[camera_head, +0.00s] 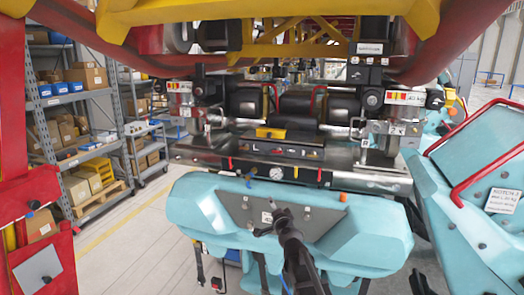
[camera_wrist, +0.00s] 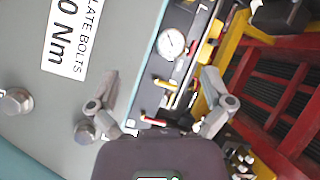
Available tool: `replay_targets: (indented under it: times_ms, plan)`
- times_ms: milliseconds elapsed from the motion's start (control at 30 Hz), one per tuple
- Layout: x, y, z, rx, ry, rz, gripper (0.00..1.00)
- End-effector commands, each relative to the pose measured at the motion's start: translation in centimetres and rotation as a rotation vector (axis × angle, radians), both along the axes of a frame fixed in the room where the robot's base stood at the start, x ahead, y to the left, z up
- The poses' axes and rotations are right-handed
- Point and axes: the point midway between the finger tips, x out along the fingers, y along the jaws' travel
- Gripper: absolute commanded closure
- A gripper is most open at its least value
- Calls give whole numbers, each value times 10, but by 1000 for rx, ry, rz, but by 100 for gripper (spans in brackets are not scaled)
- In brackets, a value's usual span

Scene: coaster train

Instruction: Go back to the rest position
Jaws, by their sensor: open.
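My gripper (camera_head: 268,222) is in front of the grey plate on the turquoise car body (camera_head: 190,207) in the head view. In the wrist view my gripper (camera_wrist: 165,92) has its two fingers spread wide with nothing between them. Behind them are the grey plate (camera_wrist: 70,90), with a white label (camera_wrist: 68,35) ending in "0 Nm", and bolts (camera_wrist: 17,102). A round gauge (camera_wrist: 171,43) and small red and yellow levers show past the fingers. I cannot tell whether a finger touches the plate.
A metal chassis (camera_head: 300,172) with a gauge and a yellow-topped box (camera_head: 270,133) lies behind the turquoise body. A turquoise seat with red bars (camera_head: 490,180) stands at right. Red and yellow structures hang overhead. Shelves with boxes (camera_head: 85,100) and open floor are at left.

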Motion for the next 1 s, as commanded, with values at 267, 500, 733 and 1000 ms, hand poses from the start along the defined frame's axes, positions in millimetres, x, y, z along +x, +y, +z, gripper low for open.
replay_targets:
  times_ms: [267,500,733,1000]
  plan:
    - [-52,13,-84,-275,155,256,0]
    - [-107,4,-162,-502,358,439,0]
    - [-169,-26,-234,-696,607,576,0]
    - [-251,-79,-301,-879,954,680,0]
